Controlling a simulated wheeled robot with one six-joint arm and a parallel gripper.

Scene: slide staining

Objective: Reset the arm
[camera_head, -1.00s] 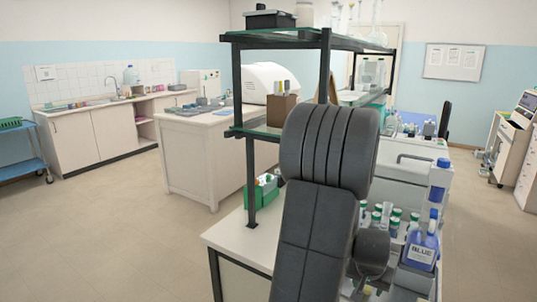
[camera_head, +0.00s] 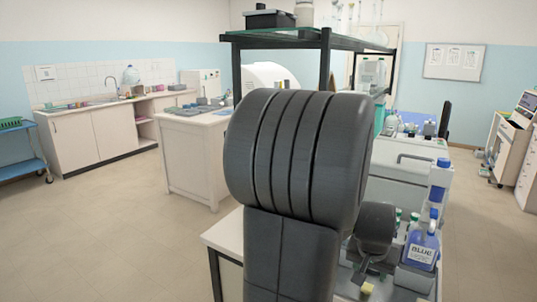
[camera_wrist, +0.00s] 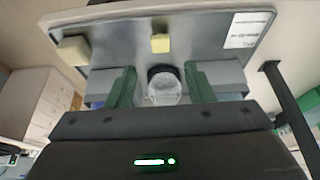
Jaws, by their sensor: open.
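In the wrist view my gripper (camera_wrist: 162,80) shows as two green fingers, spread wide apart. A clear round vessel with a dark rim (camera_wrist: 165,86) shows in the gap between them. I cannot tell how far from the fingers it is, and neither finger visibly touches it. In the head view my dark arm is folded up large in the middle. It hides much of the bench, and the gripper's fingers cannot be made out there.
The wrist view shows a grey panel (camera_wrist: 200,35) with yellow pads and a white label. In the head view a blue-labelled bottle (camera_head: 421,250) stands right of my arm. A shelf frame (camera_head: 300,38) rises behind the arm. Open floor (camera_head: 100,220) lies to the left.

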